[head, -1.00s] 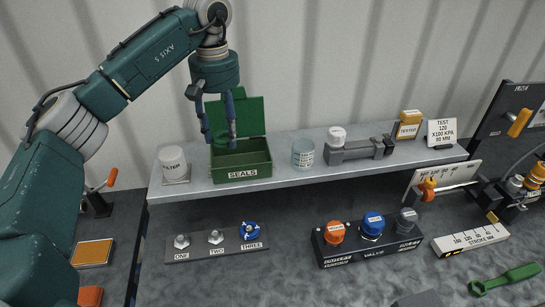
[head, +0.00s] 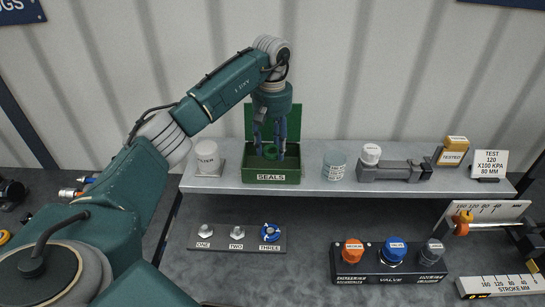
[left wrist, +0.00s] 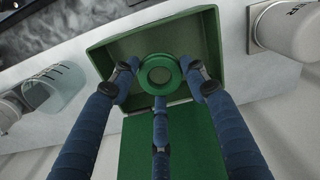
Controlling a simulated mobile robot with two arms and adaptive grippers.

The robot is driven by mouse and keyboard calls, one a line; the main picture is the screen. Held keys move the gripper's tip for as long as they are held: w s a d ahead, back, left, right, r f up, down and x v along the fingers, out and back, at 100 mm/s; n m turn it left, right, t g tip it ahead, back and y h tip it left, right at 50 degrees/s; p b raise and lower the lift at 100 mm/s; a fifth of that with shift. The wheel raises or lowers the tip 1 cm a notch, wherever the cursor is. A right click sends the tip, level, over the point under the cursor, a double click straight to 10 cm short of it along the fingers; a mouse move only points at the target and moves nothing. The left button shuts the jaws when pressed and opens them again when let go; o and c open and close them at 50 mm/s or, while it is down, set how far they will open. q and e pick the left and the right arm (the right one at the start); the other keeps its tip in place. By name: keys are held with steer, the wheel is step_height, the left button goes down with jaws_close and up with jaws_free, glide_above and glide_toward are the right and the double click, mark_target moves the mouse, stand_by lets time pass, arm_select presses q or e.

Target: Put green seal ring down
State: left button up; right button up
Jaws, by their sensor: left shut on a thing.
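The green seal ring (head: 270,148) is held between the fingers of my left gripper (head: 269,153), over the open green SEALS box (head: 271,177) on the shelf. In the left wrist view the ring (left wrist: 146,72) faces the camera with its round hole, and the blue fingers (left wrist: 160,80) close on its sides. The box walls (left wrist: 100,55) surround it there, with the open lid (left wrist: 190,140) behind. I cannot tell whether the ring touches the box floor. My right gripper is out of view.
On the shelf (head: 310,183), a white FILTER cup (head: 207,156) stands left of the box and a clear beaker (head: 335,166) right of it. A grey fixture (head: 400,172) is farther right. Several knobs and valve caps sit on the bench below.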

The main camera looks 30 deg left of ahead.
arm_select(q)
step_height(320, 180, down, 2)
steer(key=shift+s+f, duration=0.1)
step_height(320, 180, down, 4)
steer(key=shift+r+p, duration=0.25)
steer(key=shift+p, duration=0.55)
steer(key=shift+f, duration=0.1)
steer(key=o, duration=1)
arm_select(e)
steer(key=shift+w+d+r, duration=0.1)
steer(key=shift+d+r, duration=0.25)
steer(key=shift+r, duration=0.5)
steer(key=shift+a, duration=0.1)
